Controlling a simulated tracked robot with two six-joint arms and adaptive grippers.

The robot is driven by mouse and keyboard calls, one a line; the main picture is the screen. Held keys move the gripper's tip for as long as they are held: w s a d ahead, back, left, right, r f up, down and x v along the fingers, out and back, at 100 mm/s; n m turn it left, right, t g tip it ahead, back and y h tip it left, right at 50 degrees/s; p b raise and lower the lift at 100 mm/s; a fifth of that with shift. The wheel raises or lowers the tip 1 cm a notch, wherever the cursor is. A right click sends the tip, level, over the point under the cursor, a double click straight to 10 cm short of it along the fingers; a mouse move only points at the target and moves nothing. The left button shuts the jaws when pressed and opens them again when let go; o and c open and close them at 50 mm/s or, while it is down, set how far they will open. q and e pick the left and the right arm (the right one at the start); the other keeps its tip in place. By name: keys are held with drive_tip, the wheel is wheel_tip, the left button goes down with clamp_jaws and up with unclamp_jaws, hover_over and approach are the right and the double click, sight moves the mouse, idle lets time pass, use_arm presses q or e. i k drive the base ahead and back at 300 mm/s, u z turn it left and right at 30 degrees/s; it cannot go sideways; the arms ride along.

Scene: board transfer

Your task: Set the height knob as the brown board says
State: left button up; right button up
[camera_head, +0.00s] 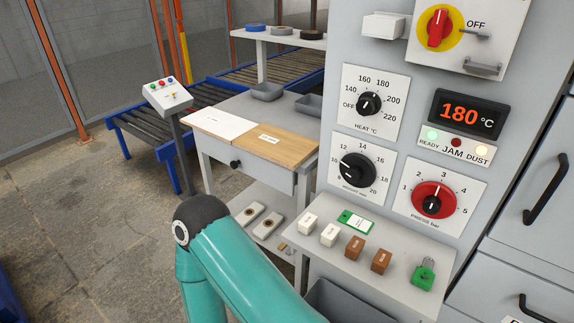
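The height knob (358,168) is a black dial on a white plate of the machine front, with a scale from about 8 to 20. Its pointer seems to aim left, near 10; the small caption under it is too blurred to read. The brown board (285,151) lies flat on the workbench beside a white board (218,123). It carries a small white label (269,139) whose text I cannot read. A teal link of one of my arms crosses the lower middle. Neither gripper is in view.
Around it are a heat knob (368,103), a red pressure knob (432,203), a red main switch (438,28) and a display (464,115) reading 180 °C. READY and DUST lamps look lit. A shelf (400,284) below holds small blocks, a green tag and a green padlock.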

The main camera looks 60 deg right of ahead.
sight(356, 170)
drive_tip(key=z, duration=0.75)
drive_tip(key=i, duration=0.1)
drive_tip(key=u, duration=1.45)
drive_tip(key=k, duration=0.95)
drive_tip(key=u, duration=0.45)
drive_tip(key=i, duration=1.4)
drive_tip(key=z, duration=2.9)
drive_tip(key=i, duration=0.6)
drive_tip(key=z, duration=0.05)
